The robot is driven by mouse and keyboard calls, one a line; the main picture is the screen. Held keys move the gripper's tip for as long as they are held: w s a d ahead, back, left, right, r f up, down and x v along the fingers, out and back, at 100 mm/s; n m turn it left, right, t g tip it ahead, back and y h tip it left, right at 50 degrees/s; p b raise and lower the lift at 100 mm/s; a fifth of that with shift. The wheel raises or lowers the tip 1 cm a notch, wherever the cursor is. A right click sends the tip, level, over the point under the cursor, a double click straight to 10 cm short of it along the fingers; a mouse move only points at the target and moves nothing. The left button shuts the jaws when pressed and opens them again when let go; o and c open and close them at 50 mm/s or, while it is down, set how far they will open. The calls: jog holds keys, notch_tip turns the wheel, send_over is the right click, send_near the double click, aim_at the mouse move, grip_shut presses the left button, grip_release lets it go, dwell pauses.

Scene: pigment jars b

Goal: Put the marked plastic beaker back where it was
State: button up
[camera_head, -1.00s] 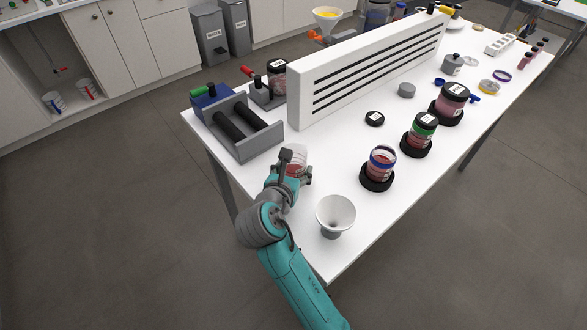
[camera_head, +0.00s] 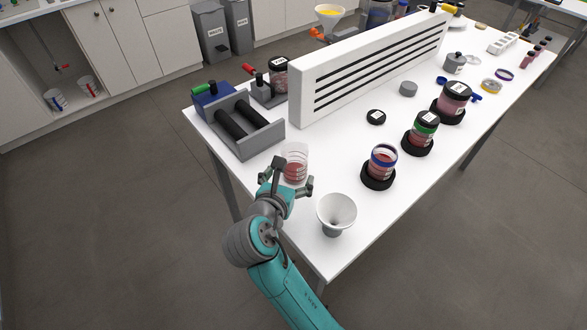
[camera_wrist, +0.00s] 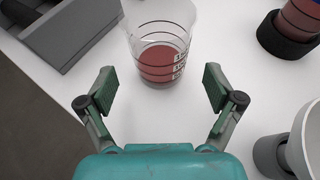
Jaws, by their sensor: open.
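The marked plastic beaker (camera_head: 294,163) is clear with dark graduation lines and some red contents. It stands upright on the white table (camera_head: 330,168), in front of the grey roller unit. In the wrist view the beaker (camera_wrist: 162,45) is ahead of my gripper, centred between the finger directions. My gripper (camera_head: 290,177) is open, and in the wrist view its fingers (camera_wrist: 160,90) are spread wide on either side, short of the beaker and not touching it.
A grey-white funnel (camera_head: 336,212) stands close to the right of my gripper. A roller unit (camera_head: 262,142) is behind the beaker. Jars with blue (camera_head: 382,162), green (camera_head: 424,128) and black (camera_head: 455,98) tops sit in black rings to the right. A slotted white panel (camera_head: 375,66) stands behind.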

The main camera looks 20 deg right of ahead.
jog(key=v, duration=0.7)
jog(key=shift+a, duration=0.1)
dwell(0.4)
